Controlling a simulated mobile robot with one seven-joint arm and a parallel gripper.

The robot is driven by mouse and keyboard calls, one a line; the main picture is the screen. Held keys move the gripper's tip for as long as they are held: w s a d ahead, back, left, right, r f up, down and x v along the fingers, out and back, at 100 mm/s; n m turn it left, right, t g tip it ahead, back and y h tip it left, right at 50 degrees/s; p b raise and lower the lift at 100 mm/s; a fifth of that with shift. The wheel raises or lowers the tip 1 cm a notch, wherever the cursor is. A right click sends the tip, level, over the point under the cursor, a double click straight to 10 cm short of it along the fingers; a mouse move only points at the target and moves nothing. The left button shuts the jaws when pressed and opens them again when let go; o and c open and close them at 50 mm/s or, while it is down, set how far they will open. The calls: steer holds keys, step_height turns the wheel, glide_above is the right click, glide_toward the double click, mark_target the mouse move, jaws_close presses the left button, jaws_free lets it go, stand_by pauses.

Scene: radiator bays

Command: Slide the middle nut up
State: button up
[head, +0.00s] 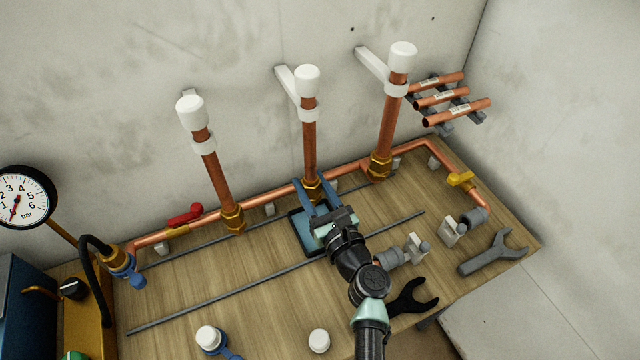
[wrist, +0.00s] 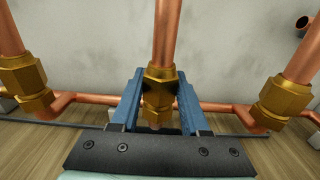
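The middle nut (head: 312,187) is a brass hex nut at the foot of the middle upright copper pipe (head: 309,143). In the wrist view the middle nut (wrist: 159,87) is in the centre, low on the pipe. My gripper (head: 318,190) reaches in from the front, with one blue finger on each side of the nut. In the wrist view the fingers of my gripper (wrist: 160,80) flank the nut closely. I cannot tell whether they touch it or leave small gaps. The fingers partly hide the lower fitting.
Similar pipes with a left nut (head: 233,218) and a right nut (head: 379,167) stand on either side. A horizontal copper pipe (head: 275,196) runs behind. A red-handled valve (head: 186,215), a pressure gauge (head: 22,198) and a grey wrench (head: 492,252) are farther out.

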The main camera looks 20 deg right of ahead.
mark_target(313, 162)
steer(key=shift+c, duration=1.1)
steer(key=shift+r+p, duration=3.85)
steer(key=shift+r, duration=0.3)
steer(key=o, duration=1.2)
steer(key=shift+f, duration=0.2)
steer(key=s+p, duration=0.1)
steer(key=s, duration=0.6)
steer(key=shift+d, duration=0.15)
